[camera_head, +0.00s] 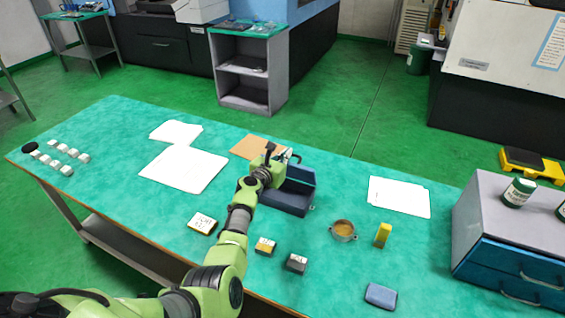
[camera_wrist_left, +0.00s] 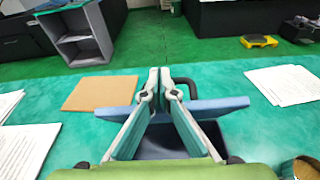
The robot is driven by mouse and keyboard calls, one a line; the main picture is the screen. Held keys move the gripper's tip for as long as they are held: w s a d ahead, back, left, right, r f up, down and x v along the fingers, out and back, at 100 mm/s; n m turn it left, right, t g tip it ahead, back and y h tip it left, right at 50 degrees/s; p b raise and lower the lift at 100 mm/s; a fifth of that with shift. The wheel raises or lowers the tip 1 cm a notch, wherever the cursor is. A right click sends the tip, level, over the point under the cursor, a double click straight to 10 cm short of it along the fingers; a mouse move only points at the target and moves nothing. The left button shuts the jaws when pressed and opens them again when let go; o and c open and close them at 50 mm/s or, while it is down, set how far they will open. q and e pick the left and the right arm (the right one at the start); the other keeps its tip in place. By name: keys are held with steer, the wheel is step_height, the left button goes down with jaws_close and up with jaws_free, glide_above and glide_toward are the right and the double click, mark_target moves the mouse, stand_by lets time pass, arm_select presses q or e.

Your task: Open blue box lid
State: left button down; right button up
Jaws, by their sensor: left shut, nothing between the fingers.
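The blue box (camera_head: 284,203) stands on the green table, near its far edge. Its lid (camera_head: 303,174) is raised at the far side, and the dark inside shows. In the left wrist view the lid (camera_wrist_left: 222,106) is a blue strip crossing behind the fingers, with the dark interior (camera_wrist_left: 160,145) below it. My left gripper (camera_head: 291,156) is over the box at the lid; its arm hides the box's left part. Its fingertips (camera_wrist_left: 160,73) are together with nothing between them. Whether the fingers touch the lid I cannot tell. My right gripper is not in view.
A brown sheet (camera_head: 249,147) and white papers (camera_head: 184,168) lie left of the box, more papers (camera_head: 400,196) right. Small boxes (camera_head: 296,263), a round tin (camera_head: 343,231) and a yellow block (camera_head: 383,235) stand nearer. A drawer cabinet (camera_head: 478,222) is at the right.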

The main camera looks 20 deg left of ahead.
arm_select(q)
steer(key=shift+w, duration=1.35)
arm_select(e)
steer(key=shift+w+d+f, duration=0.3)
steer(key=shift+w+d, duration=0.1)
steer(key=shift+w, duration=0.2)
arm_select(q)
steer(key=shift+s+r, duration=0.1)
steer(key=shift+s, duration=0.05)
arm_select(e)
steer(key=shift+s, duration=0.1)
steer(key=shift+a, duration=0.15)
arm_select(q)
steer(key=shift+s, duration=0.1)
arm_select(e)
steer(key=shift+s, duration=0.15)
